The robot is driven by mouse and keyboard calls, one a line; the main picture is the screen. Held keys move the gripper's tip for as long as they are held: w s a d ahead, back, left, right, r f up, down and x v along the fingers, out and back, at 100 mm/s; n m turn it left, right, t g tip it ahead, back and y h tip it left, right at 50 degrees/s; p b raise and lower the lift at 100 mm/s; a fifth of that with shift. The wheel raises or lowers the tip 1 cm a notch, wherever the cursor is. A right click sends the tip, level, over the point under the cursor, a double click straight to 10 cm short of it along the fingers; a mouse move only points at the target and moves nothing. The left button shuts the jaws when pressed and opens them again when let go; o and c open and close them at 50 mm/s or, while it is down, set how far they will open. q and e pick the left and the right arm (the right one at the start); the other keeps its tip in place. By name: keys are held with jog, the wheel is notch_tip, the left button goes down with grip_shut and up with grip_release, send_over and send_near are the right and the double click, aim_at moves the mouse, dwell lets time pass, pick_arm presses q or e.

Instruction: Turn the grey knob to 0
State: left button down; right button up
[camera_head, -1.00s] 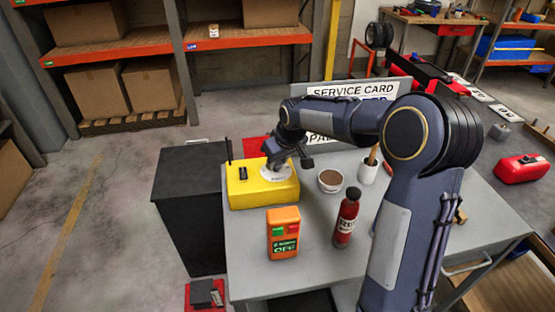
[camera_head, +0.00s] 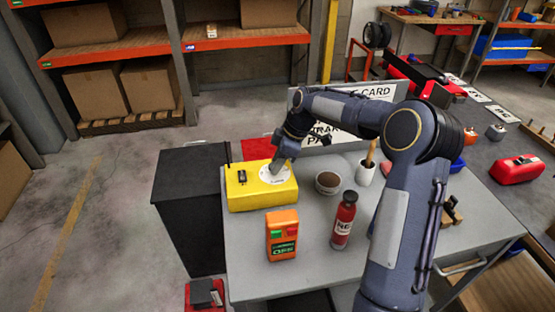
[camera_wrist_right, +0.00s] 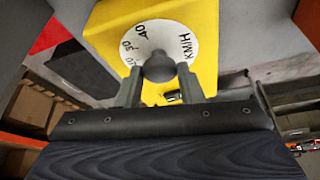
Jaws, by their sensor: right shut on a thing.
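The grey knob (camera_wrist_right: 158,66) sits at the centre of a white dial (camera_wrist_right: 135,40) marked with numbers and KM/H, on a yellow box (camera_wrist_right: 205,15). In the head view the yellow box (camera_head: 248,196) stands at the table's back left, with the white dial (camera_head: 266,176) on its top. My right gripper (camera_wrist_right: 160,80) is shut on the knob, one finger on each side. It also shows in the head view (camera_head: 275,168), reaching down to the dial and hiding most of the knob. The knob's pointer and the 0 mark cannot be made out. My left gripper is not in view.
On the grey table (camera_head: 310,270) stand an orange device (camera_head: 282,236), a red bottle (camera_head: 344,218), a brown-filled bowl (camera_head: 328,183) and a white cup (camera_head: 366,173). A sign (camera_head: 345,115) stands behind. A black cabinet (camera_head: 188,215) adjoins the table on the left.

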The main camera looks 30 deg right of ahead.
jog(key=shift+w+r+n+g+y+p, duration=0.15)
jog(key=shift+n+g+y+p, duration=0.2)
jog(key=shift+n, duration=0.85)
jog(key=o, duration=1)
jog(key=shift+c, duration=0.2)
jog(key=v, duration=0.7)
jog(key=shift+d+r, duration=0.15)
jog(key=shift+r, duration=0.15)
